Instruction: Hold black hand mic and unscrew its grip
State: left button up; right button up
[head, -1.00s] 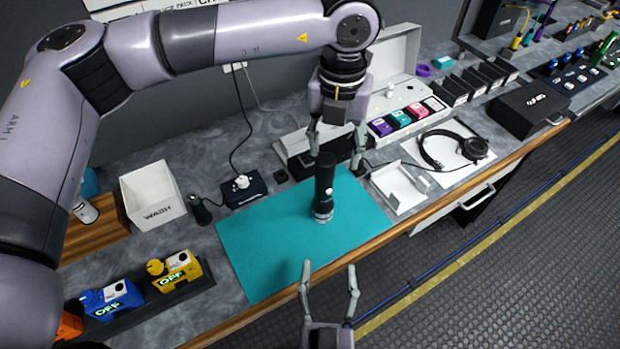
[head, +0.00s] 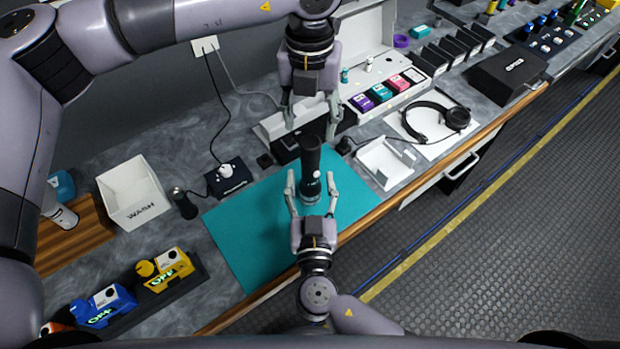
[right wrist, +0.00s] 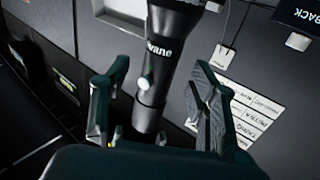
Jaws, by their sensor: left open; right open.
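The black hand mic (head: 310,165) stands upright on or just above the teal mat (head: 240,240). In the right wrist view the mic (right wrist: 160,65) shows pale lettering and a light round button. My left gripper (head: 311,128) is open above the mic's top, its fingers spread to either side and apart from it. My right gripper (head: 311,180) is open low at the mic, one finger on each side. In the right wrist view my right gripper (right wrist: 155,95) has visible gaps between its fingers and the mic. Whether the mic's base touches the mat cannot be told.
A white WASH bin (head: 132,192) and a black box with a plug (head: 228,178) stand left of the mat. Blue (head: 103,303) and yellow (head: 167,268) packs sit front left. A white tray (head: 386,163) and headphones (head: 437,122) lie right. The mat's left part is clear.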

aim_at(311, 178)
jog(key=shift+w, duration=1.85)
jog(key=shift+s, duration=0.1)
jog(key=shift+c, duration=0.4)
grip_shut()
